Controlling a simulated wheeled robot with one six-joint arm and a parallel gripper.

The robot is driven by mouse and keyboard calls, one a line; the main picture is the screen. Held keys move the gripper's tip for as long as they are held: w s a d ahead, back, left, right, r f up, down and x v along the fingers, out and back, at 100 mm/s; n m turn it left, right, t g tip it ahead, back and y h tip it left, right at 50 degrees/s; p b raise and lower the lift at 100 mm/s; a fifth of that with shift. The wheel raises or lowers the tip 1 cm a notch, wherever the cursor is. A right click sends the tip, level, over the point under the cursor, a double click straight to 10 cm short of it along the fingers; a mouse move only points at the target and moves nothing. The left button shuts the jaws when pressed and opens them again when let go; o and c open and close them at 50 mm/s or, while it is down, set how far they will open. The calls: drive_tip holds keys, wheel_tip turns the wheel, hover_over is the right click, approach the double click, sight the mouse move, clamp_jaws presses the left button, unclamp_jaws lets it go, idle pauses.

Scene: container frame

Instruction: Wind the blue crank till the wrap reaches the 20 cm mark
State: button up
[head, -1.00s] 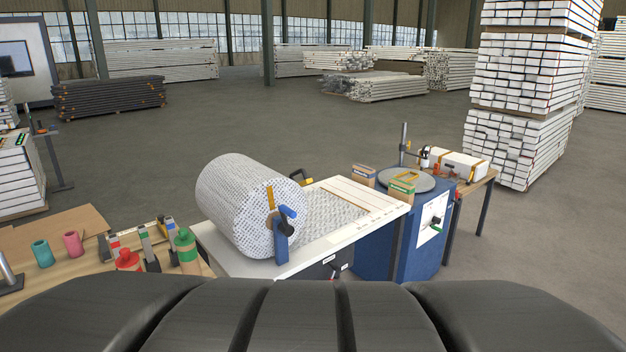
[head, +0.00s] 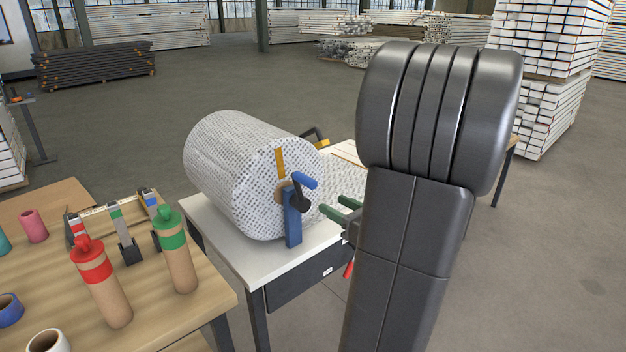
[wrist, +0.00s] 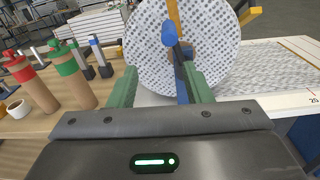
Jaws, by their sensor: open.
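The blue crank (head: 303,181) sits on the end face of the big roll of patterned wrap (head: 225,165), by a blue upright post (head: 292,225). In the wrist view the crank's blue grip (wrist: 168,34) shows above the gap between my fingers. My gripper (head: 345,209) has green fingers, is open and empty, and is right of the crank and apart from it. Flat wrap (wrist: 268,68) lies on the white table (wrist: 240,95). A printed 20 (wrist: 313,99) shows at its right edge; where the wrap ends is not clear.
A wooden bench (head: 195,310) at left holds red-capped (head: 103,285) and green-capped (head: 177,255) tubes and upright tools. My arm hides the table's right part in the head view. A yellow handle (wrist: 247,12) is behind the roll. Open floor lies beyond.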

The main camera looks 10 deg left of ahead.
sight(303, 179)
drive_tip(key=shift+m, duration=0.4)
drive_tip(key=x, duration=0.4)
drive_tip(key=p+x, duration=0.1)
drive_tip(key=x, duration=0.4)
drive_tip(key=w+d+r+p+x, duration=0.1)
drive_tip(key=x, duration=0.4)
drive_tip(key=shift+w+a, duration=0.1)
drive_tip(key=shift+w, duration=0.1)
clamp_jaws()
